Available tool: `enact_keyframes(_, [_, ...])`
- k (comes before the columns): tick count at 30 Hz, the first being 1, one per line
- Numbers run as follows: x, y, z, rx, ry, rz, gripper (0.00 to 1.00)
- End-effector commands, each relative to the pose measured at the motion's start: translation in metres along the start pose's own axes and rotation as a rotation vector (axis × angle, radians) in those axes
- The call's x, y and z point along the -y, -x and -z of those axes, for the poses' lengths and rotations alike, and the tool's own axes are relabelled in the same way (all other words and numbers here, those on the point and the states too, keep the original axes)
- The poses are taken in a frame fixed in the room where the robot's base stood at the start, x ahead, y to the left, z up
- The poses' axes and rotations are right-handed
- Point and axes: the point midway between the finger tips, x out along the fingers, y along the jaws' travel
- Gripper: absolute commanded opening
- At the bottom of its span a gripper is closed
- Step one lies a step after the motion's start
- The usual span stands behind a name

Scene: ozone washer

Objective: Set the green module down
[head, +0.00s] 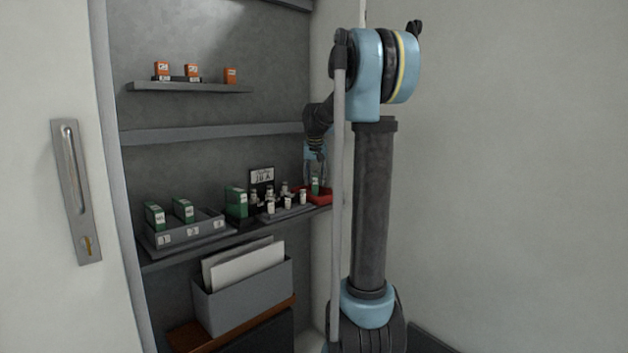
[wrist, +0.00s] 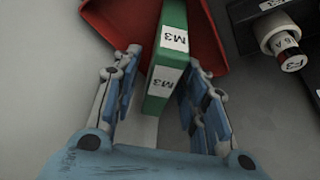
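A green module labelled M3 (wrist: 172,48) stands in or over a red tray (wrist: 103,30). The head view shows the green module (head: 315,186) upright at the red tray (head: 324,196), at the right end of the shelf. My gripper (wrist: 164,62) has its blue-padded fingers on both sides of the module. A gap shows between the left finger and the module; the right finger is close to it, and contact there is unclear. In the head view my gripper (head: 315,172) is just above the tray, small and partly hidden behind a grey pole.
Left of the tray are a rack of small vials (head: 287,205), a sign (head: 262,176) and another green module (head: 236,202). Further left, a grey numbered holder (head: 190,232) bears two green modules. Orange boxes (head: 192,72) stand on the upper shelf. A capped vial (wrist: 287,50) is near my gripper.

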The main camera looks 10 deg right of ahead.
Motion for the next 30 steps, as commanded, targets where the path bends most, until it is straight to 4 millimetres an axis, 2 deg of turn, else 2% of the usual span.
enact_keyframes(7, [0.000,0.002,0.000,0.000,0.000,0.000,0.40])
enact_keyframes(11, [0.000,0.013,0.000,0.000,0.001,0.000,0.40])
enact_keyframes(24, [0.003,0.093,0.000,0.000,0.003,0.001,0.40])
enact_keyframes(30, [0.002,0.115,0.000,0.000,0.003,0.001,0.40])
